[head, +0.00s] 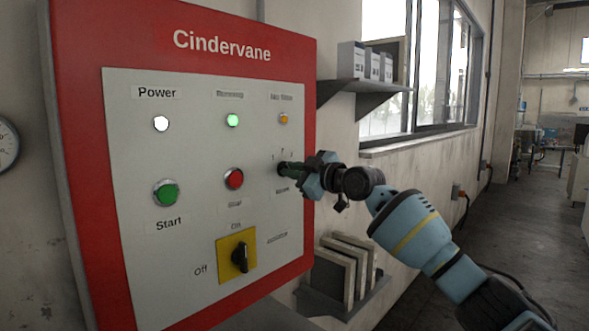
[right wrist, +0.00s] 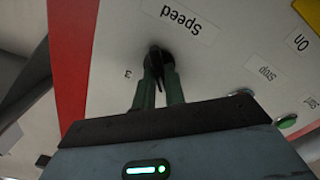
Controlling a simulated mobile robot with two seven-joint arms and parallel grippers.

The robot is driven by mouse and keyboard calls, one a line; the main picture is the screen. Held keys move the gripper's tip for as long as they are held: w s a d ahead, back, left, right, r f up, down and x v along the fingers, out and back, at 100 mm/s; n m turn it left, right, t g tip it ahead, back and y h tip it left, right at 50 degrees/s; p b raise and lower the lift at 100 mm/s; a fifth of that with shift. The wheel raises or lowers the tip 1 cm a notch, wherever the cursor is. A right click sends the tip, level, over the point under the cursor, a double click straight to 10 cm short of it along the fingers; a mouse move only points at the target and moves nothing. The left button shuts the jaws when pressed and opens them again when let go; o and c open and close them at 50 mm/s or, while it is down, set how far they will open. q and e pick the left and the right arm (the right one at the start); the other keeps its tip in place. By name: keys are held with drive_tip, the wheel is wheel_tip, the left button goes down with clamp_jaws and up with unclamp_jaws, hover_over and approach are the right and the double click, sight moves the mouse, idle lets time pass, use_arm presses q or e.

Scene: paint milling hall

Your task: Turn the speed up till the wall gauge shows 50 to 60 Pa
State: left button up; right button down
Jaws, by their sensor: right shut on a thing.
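The red and light-grey Cindervane control panel (head: 118,150) fills the left of the head view. My right gripper (head: 287,169) is at the panel's right side; its fingers are shut on the black speed knob (right wrist: 157,57). The right wrist view shows these fingers (right wrist: 158,80) on both sides of the knob, beside the "Speed" label. In the head view the gripper mostly hides the knob. The wall gauge (head: 7,145) is cut off by the left edge, and its reading cannot be made out. My left gripper is not in view.
The green Start button (head: 166,193), red Stop button (head: 234,179) and yellow-plated switch (head: 237,257) are left of my gripper. The Power lamp (head: 161,124) and the green lamp (head: 232,120) are lit. A shelf with boxes (head: 365,88) and a lower rack (head: 340,300) stand right of the panel.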

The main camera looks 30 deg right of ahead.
drive_tip(key=m, duration=0.1)
drive_tip(key=m+p, duration=0.1)
drive_tip(key=m, duration=0.1)
drive_tip(key=m+p, duration=0.1)
drive_tip(key=shift+r+m, duration=0.25)
drive_tip(key=shift+m, duration=0.15)
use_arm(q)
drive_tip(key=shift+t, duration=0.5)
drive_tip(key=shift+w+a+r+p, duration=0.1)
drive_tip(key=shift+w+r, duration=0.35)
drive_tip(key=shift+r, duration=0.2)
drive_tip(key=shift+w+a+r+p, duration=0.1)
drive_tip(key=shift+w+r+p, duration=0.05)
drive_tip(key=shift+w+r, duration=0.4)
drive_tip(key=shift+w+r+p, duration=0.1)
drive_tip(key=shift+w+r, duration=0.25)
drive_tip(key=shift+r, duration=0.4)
use_arm(e)
drive_tip(key=shift+d+f+m, duration=0.1)
drive_tip(key=shift+m, duration=1.4)
drive_tip(key=c, duration=1.5)
unclamp_jaws()
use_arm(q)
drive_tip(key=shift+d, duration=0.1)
use_arm(e)
drive_tip(key=shift+o, duration=0.2)
drive_tip(key=shift+f, duration=0.1)
